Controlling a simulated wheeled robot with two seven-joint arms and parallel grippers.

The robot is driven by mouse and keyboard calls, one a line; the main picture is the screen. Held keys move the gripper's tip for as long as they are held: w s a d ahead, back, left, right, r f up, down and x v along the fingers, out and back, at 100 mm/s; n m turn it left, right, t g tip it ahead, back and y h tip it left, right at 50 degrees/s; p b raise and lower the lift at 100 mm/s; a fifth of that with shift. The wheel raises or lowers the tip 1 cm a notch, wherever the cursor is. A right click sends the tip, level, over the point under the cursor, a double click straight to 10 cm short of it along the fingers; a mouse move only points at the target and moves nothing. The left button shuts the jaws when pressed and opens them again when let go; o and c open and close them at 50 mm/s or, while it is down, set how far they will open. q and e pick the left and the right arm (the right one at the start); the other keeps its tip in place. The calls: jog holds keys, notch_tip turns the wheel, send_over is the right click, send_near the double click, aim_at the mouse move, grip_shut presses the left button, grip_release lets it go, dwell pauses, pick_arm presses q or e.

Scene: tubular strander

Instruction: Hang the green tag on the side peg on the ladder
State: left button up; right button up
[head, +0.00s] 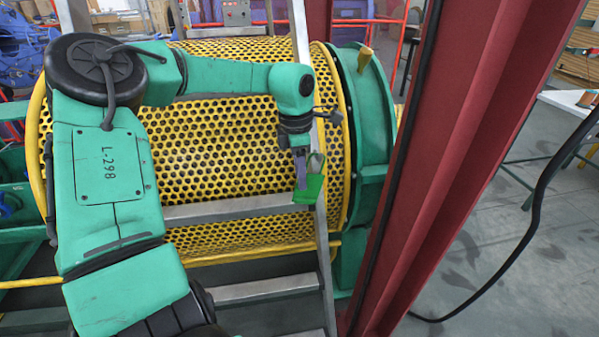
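The green tag (309,190) is at the right rail of the ladder (322,230), just above the level of a step, with a pale loop (316,161) above it. My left gripper (301,182) points down at the tag, its purplish finger overlapping the tag's upper left edge. The fingers are too small and overlapped to tell whether they are open or shut on the tag. The side peg cannot be made out; the tag and gripper cover that part of the rail. I cannot tell whether the loop is around a peg. My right gripper is not in view.
A yellow perforated guard (215,130) stands close behind the ladder. A red steel column (455,150) rises just right of it, with a black cable (535,215) hanging beyond. Grey floor (480,270) is open at the right.

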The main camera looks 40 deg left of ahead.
pick_arm(q)
notch_tip(320, 180, up, 14)
jog(key=shift+s+a+r, duration=0.25)
jog(key=shift+s, duration=0.1)
